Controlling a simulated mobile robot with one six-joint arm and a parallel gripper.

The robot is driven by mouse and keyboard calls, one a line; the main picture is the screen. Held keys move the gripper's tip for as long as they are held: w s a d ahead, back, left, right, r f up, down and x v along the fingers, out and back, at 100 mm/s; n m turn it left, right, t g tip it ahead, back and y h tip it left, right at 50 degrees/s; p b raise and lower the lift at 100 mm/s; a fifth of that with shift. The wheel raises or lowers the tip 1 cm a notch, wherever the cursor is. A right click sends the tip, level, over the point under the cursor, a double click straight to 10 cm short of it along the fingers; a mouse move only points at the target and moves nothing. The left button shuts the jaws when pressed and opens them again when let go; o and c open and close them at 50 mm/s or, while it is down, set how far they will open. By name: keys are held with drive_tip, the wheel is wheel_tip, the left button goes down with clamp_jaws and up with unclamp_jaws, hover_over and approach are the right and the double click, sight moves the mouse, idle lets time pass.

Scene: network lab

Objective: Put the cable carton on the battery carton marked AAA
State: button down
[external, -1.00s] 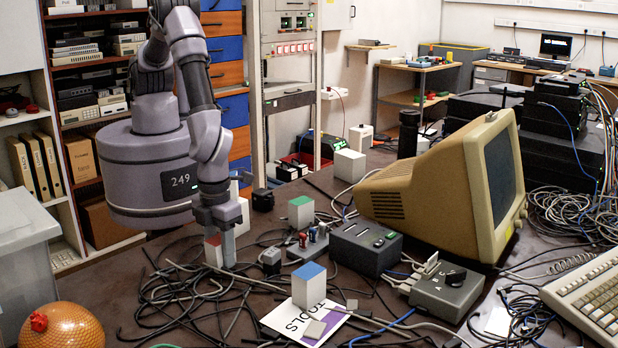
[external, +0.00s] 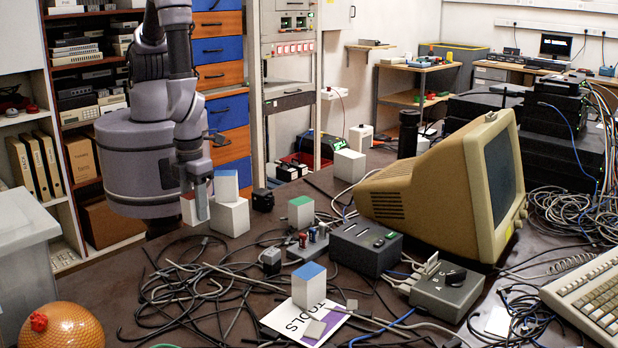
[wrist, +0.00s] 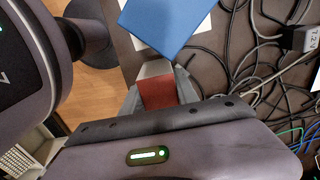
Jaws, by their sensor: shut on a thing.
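My gripper (external: 200,203) is shut on a small white carton with a red top (external: 187,209), raised above the left part of the table. In the wrist view the red-topped carton (wrist: 157,91) sits between the fingers. Just right of it, a blue-topped white carton (external: 226,187) appears stacked on a larger white block (external: 232,219). The wrist view shows the blue top (wrist: 168,20) close beyond the held carton. Other cartons are a green-topped one (external: 301,213) and another blue-topped one (external: 307,291). No carton marking is readable, so I cannot tell which is AAA.
Loose dark cables (external: 205,285) cover the near left of the table. A plain white block (external: 349,166) stands farther back. An orange ball-like thing (external: 62,328) is at the near left.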

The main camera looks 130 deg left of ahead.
drive_tip(key=shift+s+a, duration=0.2)
drive_tip(key=shift+s, duration=0.45)
wheel_tip(320, 180, up, 14)
drive_tip(key=w+a+n, duration=0.1)
drive_tip(key=a, duration=0.2)
drive_tip(key=w+a+n, duration=0.1)
drive_tip(key=a+n, duration=0.1)
drive_tip(key=a, duration=0.1)
drive_tip(key=w+a+n, duration=0.1)
drive_tip(key=a, duration=0.3)
drive_tip(key=shift+w+a+n, duration=0.1)
drive_tip(key=shift+w+n, duration=0.2)
drive_tip(key=shift+w, duration=0.05)
drive_tip(key=s+a+n, duration=0.4)
drive_tip(key=a, duration=0.7)
drive_tip(key=s+a+n+p, duration=0.1)
drive_tip(key=s+a+n, duration=0.25)
drive_tip(key=a, duration=0.75)
drive_tip(key=s+a+n, duration=0.3)
drive_tip(key=a+n, duration=0.2)
drive_tip(key=a, duration=0.6)
drive_tip(key=b, duration=0.2)
hover_over(342, 151)
wheel_tip(342, 151, down, 7)
drive_tip(key=shift+r, duration=0.1)
wheel_tip(342, 151, down, 4)
drive_tip(key=shift+r+b, duration=0.15)
drive_tip(key=shift+b, duration=0.65)
drive_tip(key=shift+w+r, duration=0.1)
